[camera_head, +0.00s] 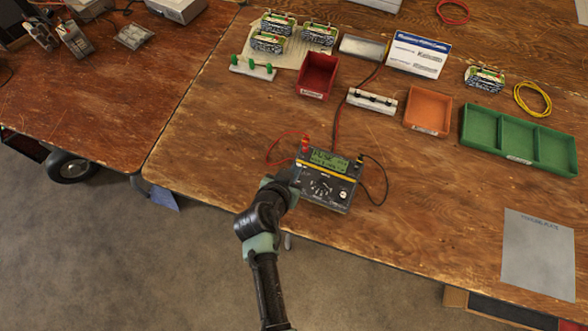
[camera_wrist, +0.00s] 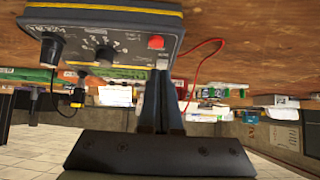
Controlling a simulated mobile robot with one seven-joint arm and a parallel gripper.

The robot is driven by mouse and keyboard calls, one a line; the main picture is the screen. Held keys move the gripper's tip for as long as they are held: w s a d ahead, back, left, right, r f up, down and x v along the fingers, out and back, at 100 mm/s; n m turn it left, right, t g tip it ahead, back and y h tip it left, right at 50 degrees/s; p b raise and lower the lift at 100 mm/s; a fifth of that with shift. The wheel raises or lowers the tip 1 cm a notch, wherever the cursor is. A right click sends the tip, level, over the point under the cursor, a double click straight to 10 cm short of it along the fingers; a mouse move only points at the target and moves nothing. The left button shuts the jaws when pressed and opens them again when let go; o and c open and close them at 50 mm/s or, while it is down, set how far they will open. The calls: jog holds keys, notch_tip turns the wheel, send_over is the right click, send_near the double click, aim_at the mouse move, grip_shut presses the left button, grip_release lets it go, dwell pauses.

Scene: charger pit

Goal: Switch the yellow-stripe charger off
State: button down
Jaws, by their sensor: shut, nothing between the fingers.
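The yellow-stripe charger (camera_head: 327,192) is a dark box near the front edge of the wooden bench, with a lit green display (camera_head: 328,160), a central dial (camera_head: 320,188) and a yellow band. In the head view my gripper (camera_head: 291,178) is at the charger's left side.
A red lead (camera_head: 285,137) and a black lead (camera_head: 384,180) loop beside the charger. Behind it are a red bin (camera_head: 317,75), an orange bin (camera_head: 428,110), a green tray (camera_head: 517,135) and several battery packs. A grey plate (camera_head: 538,255) lies at right. The bench front between is clear.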

dwell(0.3)
jog(key=shift+f+b, duration=0.5)
jog(key=shift+b, duration=0.15)
jog(key=shift+r, duration=0.2)
jog(key=shift+p, duration=0.3)
jog(key=shift+r+p, duration=0.55)
jog(key=shift+r, duration=0.25)
